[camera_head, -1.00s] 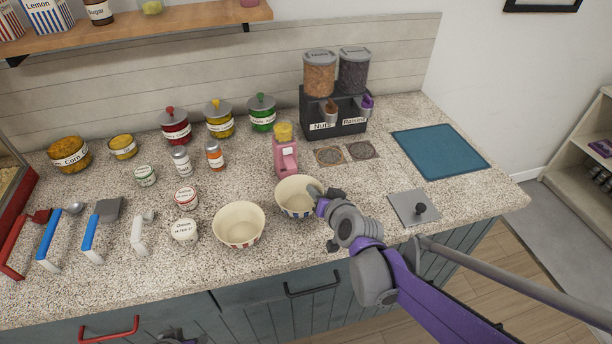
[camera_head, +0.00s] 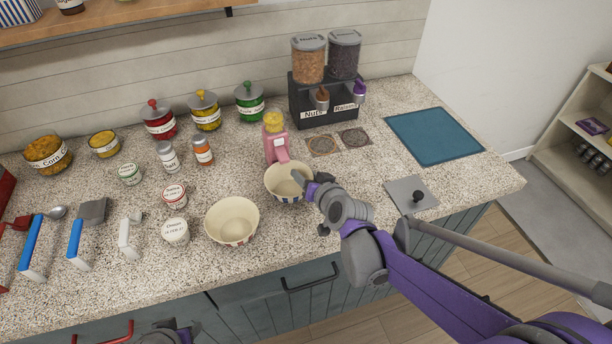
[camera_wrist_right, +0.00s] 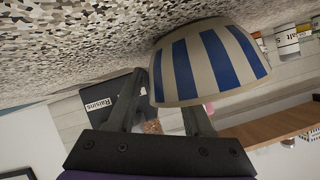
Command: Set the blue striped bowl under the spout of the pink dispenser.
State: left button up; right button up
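The blue striped bowl (camera_head: 283,187) is cream inside and stands upright just in front of the pink dispenser (camera_head: 275,150), which has a yellow top. My right gripper (camera_head: 308,186) is at the bowl's right rim, with its fingers shut on the wall. In the right wrist view the blue stripes of the bowl (camera_wrist_right: 210,65) show close up; one finger is outside the wall and the other's tip is hidden behind it. Any gap beneath the bowl is unclear. Part of my left gripper (camera_head: 165,335) shows at the bottom edge; its fingers are unclear.
A second cream bowl (camera_head: 232,220) stands close on the left. Small jars and shakers crowd the left side. The black nuts and raisins dispenser (camera_head: 325,100) is behind right. A blue mat (camera_head: 433,136) and a grey plate with a knob (camera_head: 411,194) lie right.

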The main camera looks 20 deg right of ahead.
jog(key=shift+r, duration=0.1)
jog(key=shift+r, duration=0.2)
jog(key=p+v, duration=0.2)
jog(key=v, duration=1)
jog(key=shift+f, duration=0.1)
